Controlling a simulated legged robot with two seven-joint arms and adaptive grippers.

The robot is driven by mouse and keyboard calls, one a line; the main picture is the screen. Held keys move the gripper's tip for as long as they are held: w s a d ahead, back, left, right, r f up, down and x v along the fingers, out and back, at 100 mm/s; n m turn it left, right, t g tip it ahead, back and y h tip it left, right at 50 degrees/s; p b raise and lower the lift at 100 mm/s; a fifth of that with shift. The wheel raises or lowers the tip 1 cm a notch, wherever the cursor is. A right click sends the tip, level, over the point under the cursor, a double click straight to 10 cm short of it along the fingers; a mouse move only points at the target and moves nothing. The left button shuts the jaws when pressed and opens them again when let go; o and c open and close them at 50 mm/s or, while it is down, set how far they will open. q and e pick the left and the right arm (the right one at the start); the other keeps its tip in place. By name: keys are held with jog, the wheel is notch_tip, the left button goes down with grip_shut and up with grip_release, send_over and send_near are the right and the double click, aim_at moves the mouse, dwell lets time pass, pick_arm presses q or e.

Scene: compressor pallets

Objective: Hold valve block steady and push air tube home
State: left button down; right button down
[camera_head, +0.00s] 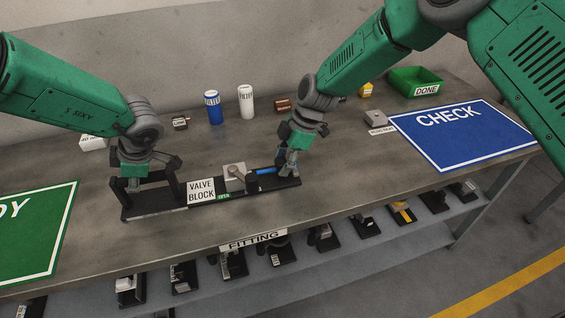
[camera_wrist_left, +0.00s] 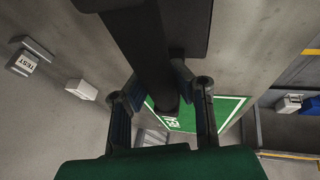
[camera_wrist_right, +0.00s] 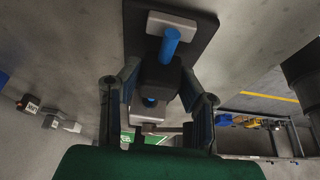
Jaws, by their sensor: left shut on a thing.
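The valve block is a long black base (camera_head: 151,210) with a white "VALVE BLOCK" label, black uprights at its left end and a light grey body (camera_head: 234,178) with a lever. My left gripper (camera_head: 134,183) is at the left end; in the left wrist view its fingers (camera_wrist_left: 165,92) close on a black upright (camera_wrist_left: 150,45). The blue air tube (camera_head: 267,171) lies level near the right end and shows in the right wrist view (camera_wrist_right: 170,42). My right gripper (camera_head: 289,165) is beside it, its fingers (camera_wrist_right: 160,84) either side of a black part. Their contact is unclear.
A blue CHECK mat (camera_head: 465,140) lies right and a green mat (camera_head: 45,225) left. Behind stand a blue can (camera_head: 213,108), a white can (camera_head: 246,102) and a green DONE bin (camera_head: 405,80). The lower shelf (camera_head: 330,262) holds several black-based parts.

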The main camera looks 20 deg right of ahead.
aim_at(278, 161)
jog(key=a, duration=0.6)
jog(key=shift+w, duration=0.15)
jog(key=c, duration=1.1)
grip_release()
jog(key=shift+a, duration=0.1)
jog(key=v, duration=1.2)
